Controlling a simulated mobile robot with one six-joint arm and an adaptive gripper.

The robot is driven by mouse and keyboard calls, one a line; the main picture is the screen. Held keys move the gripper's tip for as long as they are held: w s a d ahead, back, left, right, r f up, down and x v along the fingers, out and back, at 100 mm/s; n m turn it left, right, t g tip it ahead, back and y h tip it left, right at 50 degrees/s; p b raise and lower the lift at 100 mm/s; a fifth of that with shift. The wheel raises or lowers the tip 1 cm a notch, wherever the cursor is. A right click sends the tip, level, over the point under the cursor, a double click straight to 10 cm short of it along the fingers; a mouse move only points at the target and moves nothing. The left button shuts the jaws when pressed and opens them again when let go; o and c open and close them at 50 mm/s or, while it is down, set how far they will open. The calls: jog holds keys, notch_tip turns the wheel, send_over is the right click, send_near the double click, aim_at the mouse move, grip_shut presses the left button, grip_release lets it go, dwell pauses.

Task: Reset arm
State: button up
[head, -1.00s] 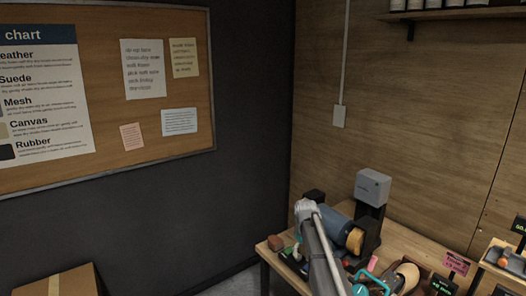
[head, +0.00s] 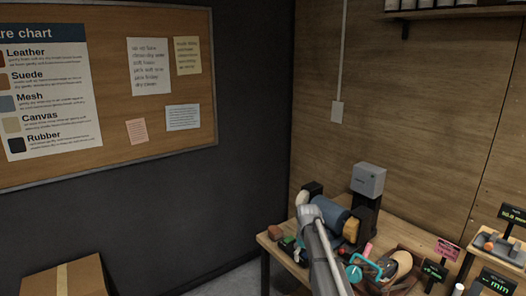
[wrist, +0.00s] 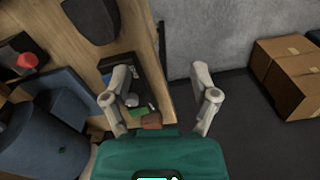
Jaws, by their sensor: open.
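My arm (head: 318,240) reaches up from the lower edge of the head view, in front of the workbench. My gripper (wrist: 161,75) shows in the wrist view with its two grey fingers spread wide. Nothing is between the fingertips. The gripper hangs above the bench edge, and a small brown block (wrist: 152,121) and a green item lie below. In the head view the fingers cannot be made out clearly.
A machine with a blue drum (head: 331,212) and grey box (head: 368,180) stands on the bench (head: 268,243). Small tools crowd the bench front. Displays stand at right. A cardboard box (head: 65,276) is at lower left. Grey floor (wrist: 240,110) is open beside the bench.

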jog(key=s+f+m+b, duration=0.2)
jog(key=s+f+b, duration=0.2)
jog(key=s, duration=0.9)
jog(key=s+d+f+m+b, duration=0.1)
jog(key=s+f+m+b, duration=0.2)
jog(key=s, duration=1.1)
jog(key=shift+d+f+b, duration=0.2)
jog(key=shift+f+b, duration=0.25)
jog(key=shift+f, duration=0.1)
